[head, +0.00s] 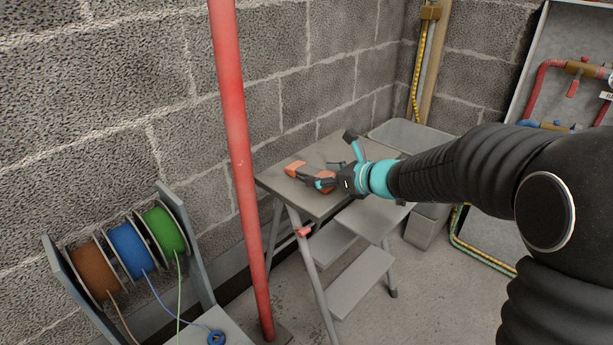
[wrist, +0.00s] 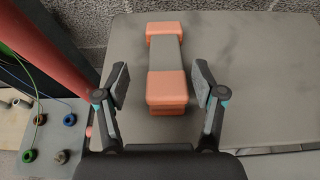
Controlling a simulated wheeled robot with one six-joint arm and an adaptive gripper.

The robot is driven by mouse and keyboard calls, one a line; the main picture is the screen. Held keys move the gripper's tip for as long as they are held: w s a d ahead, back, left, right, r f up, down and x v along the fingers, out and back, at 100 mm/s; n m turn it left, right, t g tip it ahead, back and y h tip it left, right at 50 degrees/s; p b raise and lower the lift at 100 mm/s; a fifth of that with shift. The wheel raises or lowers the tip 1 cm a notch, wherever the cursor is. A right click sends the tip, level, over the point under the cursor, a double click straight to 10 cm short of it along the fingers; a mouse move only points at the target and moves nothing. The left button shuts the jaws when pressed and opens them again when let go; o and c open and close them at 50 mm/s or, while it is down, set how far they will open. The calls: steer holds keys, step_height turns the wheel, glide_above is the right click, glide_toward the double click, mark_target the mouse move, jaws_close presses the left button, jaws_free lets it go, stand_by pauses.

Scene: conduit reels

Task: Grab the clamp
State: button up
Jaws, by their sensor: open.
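The clamp (wrist: 167,62) lies flat on the grey top (wrist: 240,60) of a folding step stand. It has orange ends and a grey bar between them, running away from my gripper in the wrist view. My gripper (wrist: 164,88) is open, with one finger on each side of the clamp's near orange end. In the head view the clamp's far orange end (head: 295,169) shows at the left of the stand top, and my gripper (head: 322,182) covers part of the clamp.
A red pole (head: 238,150) stands upright just left of the stand. Left of it is a rack with brown, blue and green reels (head: 127,249). A grey bin (head: 412,137) is behind the stand, near the block wall.

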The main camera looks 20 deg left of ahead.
mark_target(312, 174)
steer(key=x, duration=0.4)
steer(key=shift+w+a+f, duration=0.15)
steer(key=shift+w+f, duration=0.2)
steer(key=shift+w, duration=0.05)
steer(key=c, duration=1.3)
